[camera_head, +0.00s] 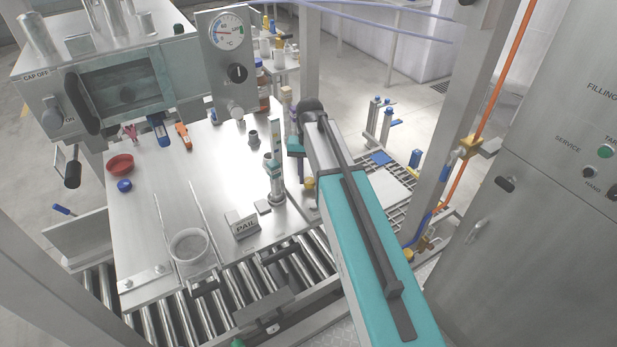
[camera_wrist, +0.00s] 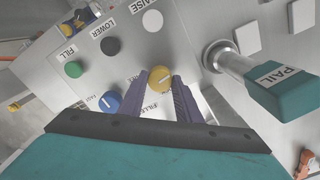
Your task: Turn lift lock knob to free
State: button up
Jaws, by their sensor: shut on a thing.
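In the wrist view, a round yellow knob (camera_wrist: 160,79) with a pale pointer line sits on a grey metal panel. My gripper (camera_wrist: 160,82) has its two dark purple-grey fingers on either side of the yellow knob and is shut on it. The lettering beside the knob is partly hidden by the fingers, so I cannot read whether it is the lift lock knob or which setting it points to. In the head view, my teal arm hides the gripper's tips and the panel.
A blue knob (camera_wrist: 109,101) sits left of the fingers. Green (camera_wrist: 73,69), black (camera_wrist: 110,46) and white (camera_wrist: 152,20) buttons lie beyond, near FILL, LOWER and RAISE labels. A teal handle marked PAIL (camera_wrist: 283,89) projects at right. The steel table (camera_head: 150,215) stands left of my arm.

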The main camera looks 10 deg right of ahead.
aim_at(310, 181)
jog(key=shift+m, duration=0.9)
jog(key=o, duration=1.1)
jog(key=shift+c, duration=0.2)
jog(key=shift+r, duration=0.15)
notch_tip(310, 181, up, 14)
jog(key=p, duration=0.8)
jog(key=shift+f, duration=0.25)
